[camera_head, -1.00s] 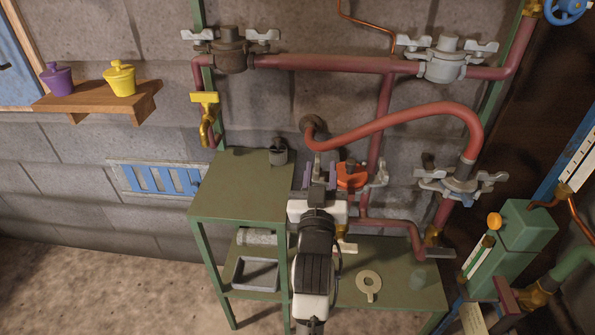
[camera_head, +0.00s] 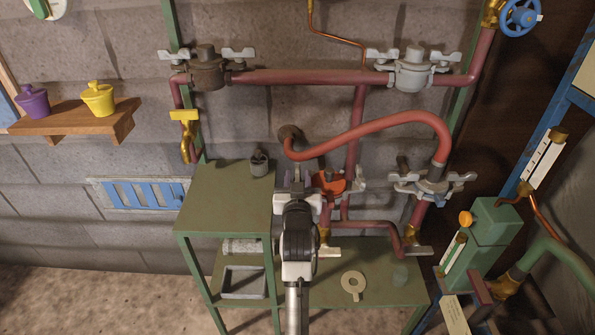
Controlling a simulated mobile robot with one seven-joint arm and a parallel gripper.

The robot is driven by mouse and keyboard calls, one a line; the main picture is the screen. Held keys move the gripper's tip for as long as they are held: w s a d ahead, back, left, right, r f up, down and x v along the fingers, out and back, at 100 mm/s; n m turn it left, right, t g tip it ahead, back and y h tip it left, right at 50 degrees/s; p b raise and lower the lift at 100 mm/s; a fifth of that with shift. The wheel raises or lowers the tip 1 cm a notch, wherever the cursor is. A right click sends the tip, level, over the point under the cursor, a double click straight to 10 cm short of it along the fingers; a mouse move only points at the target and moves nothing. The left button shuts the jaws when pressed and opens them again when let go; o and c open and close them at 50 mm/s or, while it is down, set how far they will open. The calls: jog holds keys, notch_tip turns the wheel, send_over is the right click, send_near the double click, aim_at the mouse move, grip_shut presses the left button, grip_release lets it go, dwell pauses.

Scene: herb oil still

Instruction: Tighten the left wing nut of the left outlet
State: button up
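The orange clamp fitting (camera_head: 330,183) sits on the lower middle pipe, left of the grey-blue clamp fitting (camera_head: 430,186). A pale wing (camera_head: 357,185) sticks out on the orange clamp's right side. My gripper (camera_head: 296,177) is at the orange clamp's left side, its purple-grey fingers pointing away from me. The left wing nut there is mostly hidden by my fingers and wrist. I cannot tell whether the fingers touch it or how far they are closed. Which fitting is the left outlet is not marked in view.
Brown (camera_head: 208,70) and grey (camera_head: 413,70) clamp fittings with pale wings sit on the upper pipe. A red hose (camera_head: 375,132) arches right of my gripper.

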jog(key=shift+w, duration=0.75)
jog(key=shift+c, duration=0.4)
grip_shut()
